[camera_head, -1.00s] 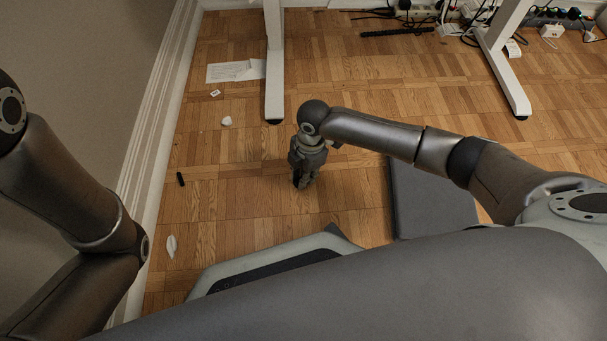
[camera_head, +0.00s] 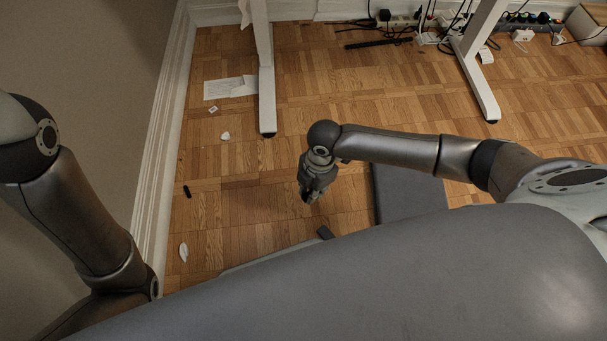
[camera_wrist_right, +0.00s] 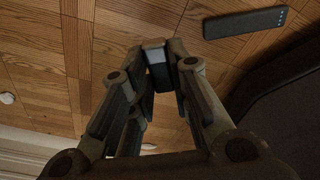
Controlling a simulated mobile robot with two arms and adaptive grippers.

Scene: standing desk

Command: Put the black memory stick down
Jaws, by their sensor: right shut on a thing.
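My right gripper (camera_head: 307,198) hangs low over the parquet floor near the middle of the head view, pointing down. In the right wrist view its fingers (camera_wrist_right: 160,62) are shut on the black memory stick (camera_wrist_right: 160,78). Only a small dark part of the stick shows between the fingertips, with a pale patch above it. In the head view it is too small and dark to tell apart from the fingers. My left arm comes in at the left edge; its gripper is out of the picture.
A small black object (camera_head: 187,191) and white scraps (camera_head: 183,252) lie on the floor near the left wall. A dark grey slab (camera_head: 405,192) lies right of the gripper. Desk legs (camera_head: 263,75) and cables stand behind. A dark bar with pale dots (camera_wrist_right: 245,22) shows in the wrist view.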

